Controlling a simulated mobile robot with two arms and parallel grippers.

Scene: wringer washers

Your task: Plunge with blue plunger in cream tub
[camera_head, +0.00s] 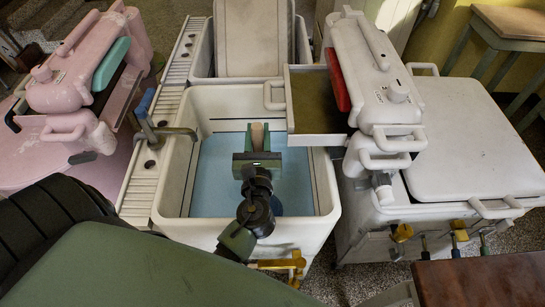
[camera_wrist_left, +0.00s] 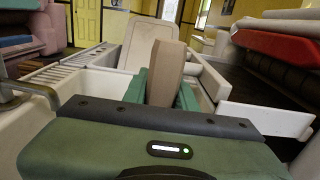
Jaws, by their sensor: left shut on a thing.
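The cream tub (camera_head: 327,190) stands in the middle of the head view, with a flat light-blue surface inside. My left gripper (camera_head: 257,158) is over the tub's inside, its green fingers shut on a tan wooden handle (camera_head: 257,135). In the left wrist view the handle (camera_wrist_left: 167,68) stands up, slightly tilted, between my left gripper's fingers (camera_wrist_left: 160,88). A dark blue patch (camera_head: 277,205) shows low in the tub behind my arm, perhaps the blue plunger's bell. My wrist hides most of what is below the handle. My right gripper is not in view.
A metal faucet with a blue lever (camera_head: 144,106) reaches over the tub's left rim. A white wringer (camera_head: 370,70) and tray (camera_head: 315,105) overhang the right back corner. A pink wringer (camera_head: 75,75) stands at left. Another tub (camera_head: 303,45) adjoins behind.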

